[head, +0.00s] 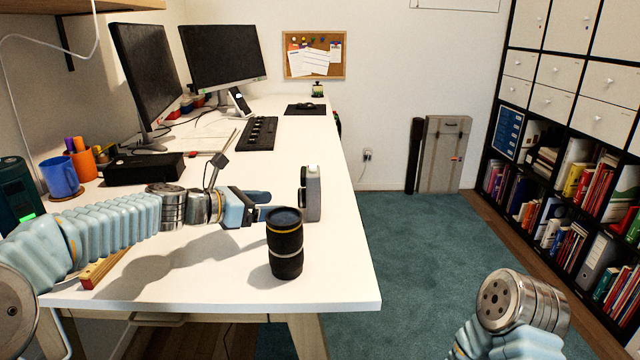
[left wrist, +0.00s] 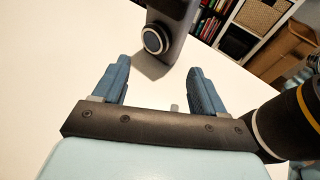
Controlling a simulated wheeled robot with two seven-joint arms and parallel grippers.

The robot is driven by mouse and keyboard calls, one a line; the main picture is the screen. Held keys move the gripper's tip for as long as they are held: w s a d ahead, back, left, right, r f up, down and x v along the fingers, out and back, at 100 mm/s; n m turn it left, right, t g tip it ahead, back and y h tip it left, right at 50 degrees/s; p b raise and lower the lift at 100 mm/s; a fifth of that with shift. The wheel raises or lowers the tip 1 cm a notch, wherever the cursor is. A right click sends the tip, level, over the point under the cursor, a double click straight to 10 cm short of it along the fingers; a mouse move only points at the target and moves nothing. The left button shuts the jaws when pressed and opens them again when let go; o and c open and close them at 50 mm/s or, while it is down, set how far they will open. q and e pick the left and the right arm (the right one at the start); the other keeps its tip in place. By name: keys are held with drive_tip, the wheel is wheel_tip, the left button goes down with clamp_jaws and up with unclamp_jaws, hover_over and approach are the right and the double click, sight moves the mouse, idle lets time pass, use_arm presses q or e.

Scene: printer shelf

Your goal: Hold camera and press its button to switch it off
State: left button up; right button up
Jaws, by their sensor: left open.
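The camera (head: 311,192), a grey and dark body with a pale top, stands upright on the white desk near its right edge. In the left wrist view the camera (left wrist: 178,25) shows only its lower part, with a round dark, light-ringed part facing me; its top is cut off and no button can be made out. My left gripper (head: 268,205) is open and empty, just left of the camera. In the left wrist view its two blue fingers (left wrist: 158,72) point toward the camera, which is beyond their tips. My right gripper is not in view.
A black cylinder with a yellow ring (head: 285,243) stands close in front of the camera, right of my left gripper. A keyboard (head: 257,133) and monitors are farther back. A bookshelf stands at the right.

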sight(305, 203)
use_arm(q)
drive_tip(key=shift+w+d+f, duration=0.1)
drive_tip(key=shift+w+d, duration=0.15)
drive_tip(key=shift+d, duration=0.05)
drive_tip(key=x, duration=0.7)
drive_tip(key=shift+w+d+p, duration=0.1)
drive_tip(key=shift+p, duration=0.3)
drive_tip(key=shift+x, duration=0.95)
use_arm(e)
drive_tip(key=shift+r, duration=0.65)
use_arm(q)
drive_tip(key=shift+f, duration=0.1)
drive_tip(key=shift+c, duration=0.3)
drive_tip(key=c, duration=0.4)
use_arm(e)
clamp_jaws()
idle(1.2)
